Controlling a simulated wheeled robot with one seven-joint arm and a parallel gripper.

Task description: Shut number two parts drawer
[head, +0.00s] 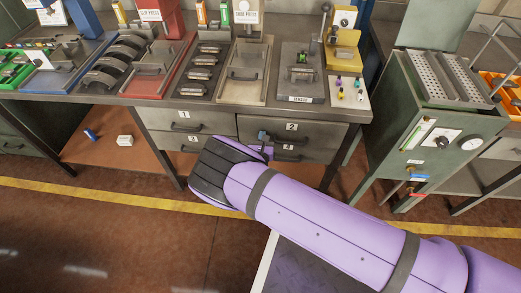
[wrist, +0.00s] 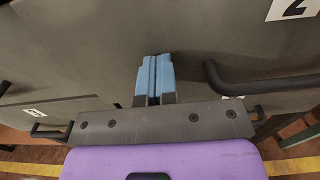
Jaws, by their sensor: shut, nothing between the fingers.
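The number two drawer (head: 318,131) is the upper right one under the workbench, a grey front with a white "2" label and a dark bar handle. In the wrist view its front (wrist: 215,45) fills the upper right, with the handle (wrist: 265,85) right of the fingers. My gripper (head: 263,136) is shut and empty, its blue fingertips (wrist: 153,62) pointing at the drawer front, left of the handle. Contact is not clear. The front looks close to its neighbours; I cannot tell whether it stands slightly out. My arm hides part of the drawers below.
Drawer one (head: 185,122) lies to the left, with drawers three (head: 180,139) and four (head: 310,149) below. The workbench (head: 130,97) carries brake shoes and trays. A green machine (head: 440,130) stands to the right. The floor in front at left is clear.

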